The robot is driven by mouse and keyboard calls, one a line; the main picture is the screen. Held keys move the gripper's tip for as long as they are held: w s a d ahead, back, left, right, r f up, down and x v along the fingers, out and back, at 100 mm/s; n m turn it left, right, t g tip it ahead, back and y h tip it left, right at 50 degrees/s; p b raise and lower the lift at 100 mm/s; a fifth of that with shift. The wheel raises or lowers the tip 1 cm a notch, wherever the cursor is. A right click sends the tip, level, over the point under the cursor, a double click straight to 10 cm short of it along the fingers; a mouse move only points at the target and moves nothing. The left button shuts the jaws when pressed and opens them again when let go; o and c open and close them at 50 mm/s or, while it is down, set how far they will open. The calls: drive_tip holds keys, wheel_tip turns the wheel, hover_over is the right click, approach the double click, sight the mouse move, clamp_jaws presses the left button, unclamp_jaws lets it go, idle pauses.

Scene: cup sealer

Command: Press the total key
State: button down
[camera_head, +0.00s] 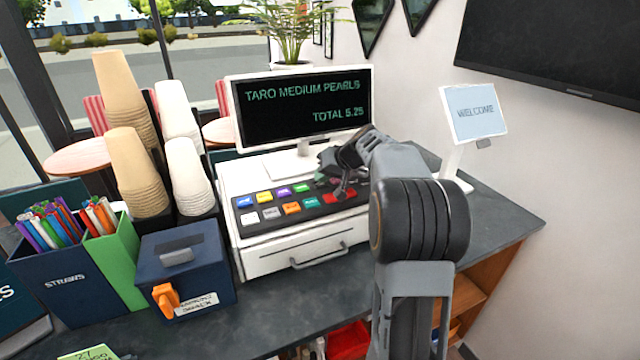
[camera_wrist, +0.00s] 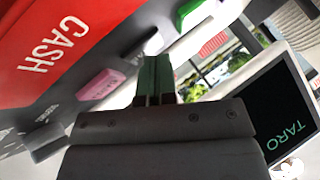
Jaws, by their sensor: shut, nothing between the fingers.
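The cash register (camera_head: 300,235) stands on the counter with rows of coloured keys (camera_head: 291,208) on its sloped top. My gripper (camera_head: 342,192) is over the right end of the keys, fingers shut and empty. It hides some keys there, and a red key (camera_head: 332,198) shows beside it. In the wrist view my gripper's shut fingers (camera_wrist: 154,65) point over the keypad. A big red key marked CASH (camera_wrist: 60,45) is at left, with a pink key (camera_wrist: 100,84) and a green key (camera_wrist: 195,12) nearby. I cannot read a total label on any key, nor tell whether the fingers touch one.
The register screen (camera_head: 303,108) reads TARO MEDIUM PEARLS, TOTAL 5.25. A WELCOME display (camera_head: 474,112) stands to the right. Cup stacks (camera_head: 135,170), a straw box (camera_head: 75,285) and a blue box (camera_head: 187,262) crowd the left. The counter front (camera_head: 300,300) is mostly clear.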

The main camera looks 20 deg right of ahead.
drive_tip(key=shift+r, duration=0.15)
drive_tip(key=shift+r+p, duration=0.45)
drive_tip(key=shift+r, duration=0.2)
drive_tip(key=shift+r, duration=0.15)
drive_tip(key=shift+r+p, duration=1.65)
drive_tip(key=shift+r, duration=0.75)
